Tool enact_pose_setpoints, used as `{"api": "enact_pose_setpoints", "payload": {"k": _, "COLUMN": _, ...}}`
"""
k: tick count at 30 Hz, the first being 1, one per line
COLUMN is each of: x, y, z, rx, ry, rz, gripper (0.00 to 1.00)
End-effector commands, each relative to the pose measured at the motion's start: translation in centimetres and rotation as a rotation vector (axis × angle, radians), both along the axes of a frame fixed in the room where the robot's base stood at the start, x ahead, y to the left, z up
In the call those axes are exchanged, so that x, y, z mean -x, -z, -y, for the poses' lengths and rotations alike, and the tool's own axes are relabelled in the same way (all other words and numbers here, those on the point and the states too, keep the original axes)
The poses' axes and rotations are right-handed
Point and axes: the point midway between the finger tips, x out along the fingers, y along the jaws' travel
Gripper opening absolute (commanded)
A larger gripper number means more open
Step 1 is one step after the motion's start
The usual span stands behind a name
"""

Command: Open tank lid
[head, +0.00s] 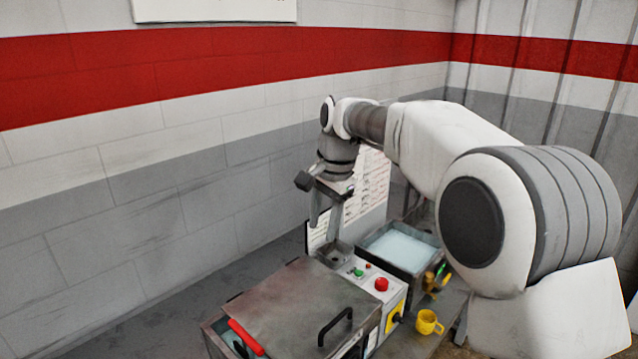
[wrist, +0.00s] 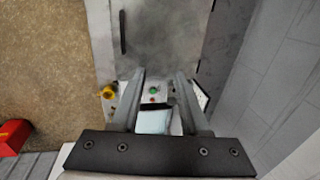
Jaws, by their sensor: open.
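The grey metal tank lid (head: 300,300) lies over the front tank (head: 365,345) in the head view. It has a black bar handle (head: 335,326) near its right edge. A strip of the tank's inside shows at the lower left, beside a red grip (head: 246,337). The lid also fills the top middle of the wrist view (wrist: 175,35), with its handle (wrist: 123,32) at the left. My gripper (head: 326,222) is open and empty, pointing down above the far end of the tank unit, apart from the lid. Its two fingers (wrist: 160,76) show in the wrist view.
A control panel with a red button (head: 381,284) and a green button (head: 359,273) sits beyond the lid. An open basin (head: 400,246) with pale blue contents stands behind. The wall runs along the left.

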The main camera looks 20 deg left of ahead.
Motion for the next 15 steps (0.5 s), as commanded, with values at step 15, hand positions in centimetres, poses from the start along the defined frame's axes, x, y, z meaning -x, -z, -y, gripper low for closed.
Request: {"api": "enact_pose_setpoints", "payload": {"k": 15, "x": -0.3, "y": -3.6, "z": -0.5, "rx": 0.0, "ry": -0.001, "rz": 0.0, "gripper": 0.45}}
